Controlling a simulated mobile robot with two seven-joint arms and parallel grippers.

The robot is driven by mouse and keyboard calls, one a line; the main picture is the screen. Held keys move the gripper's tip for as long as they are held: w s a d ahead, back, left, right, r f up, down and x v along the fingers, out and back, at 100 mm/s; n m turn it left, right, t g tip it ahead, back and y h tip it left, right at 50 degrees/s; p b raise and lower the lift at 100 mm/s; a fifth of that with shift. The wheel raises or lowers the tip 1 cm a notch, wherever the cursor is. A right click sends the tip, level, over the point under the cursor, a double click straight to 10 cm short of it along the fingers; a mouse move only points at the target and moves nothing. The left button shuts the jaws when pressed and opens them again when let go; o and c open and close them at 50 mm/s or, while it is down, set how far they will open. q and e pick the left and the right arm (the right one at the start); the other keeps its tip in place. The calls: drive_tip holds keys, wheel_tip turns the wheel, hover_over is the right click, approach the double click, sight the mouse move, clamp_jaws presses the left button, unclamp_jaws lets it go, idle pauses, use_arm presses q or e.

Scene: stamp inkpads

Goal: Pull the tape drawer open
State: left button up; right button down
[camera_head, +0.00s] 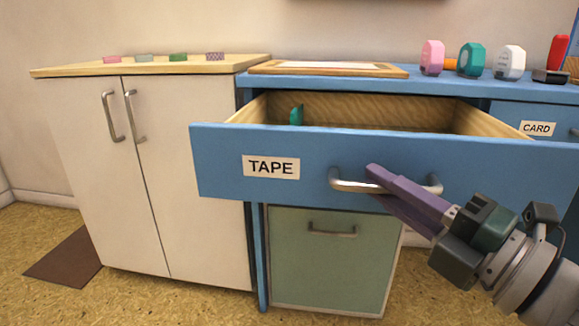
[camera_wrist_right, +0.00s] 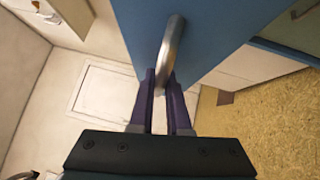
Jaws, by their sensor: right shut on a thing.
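The blue tape drawer (camera_head: 310,155) is pulled out from the blue desk, with a white TAPE label (camera_head: 271,167) on its front. Its wooden inside shows, with a teal object (camera_head: 296,115) standing in it. My right gripper (camera_head: 374,178) comes in from the lower right, its purple fingers shut on the silver bar handle (camera_head: 350,184) of the drawer. In the right wrist view the handle (camera_wrist_right: 172,45) runs between the two fingers (camera_wrist_right: 160,82). The middle of the handle is hidden by the fingers in the head view. My left gripper is not in view.
A white cabinet (camera_head: 170,200) stands left with several small coloured blocks on its top. A framed tray (camera_head: 328,68) and several tape dispensers (camera_head: 470,60) stand on the desk top. A green cabinet door (camera_head: 330,260) is below the drawer. A CARD drawer (camera_head: 540,120) is at right.

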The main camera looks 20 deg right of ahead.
idle(0.3)
drive_tip(key=c, duration=0.9)
unclamp_jaws()
drive_tip(key=shift+s, duration=0.1)
drive_tip(key=p+v, duration=0.1)
drive_tip(key=v, duration=0.9)
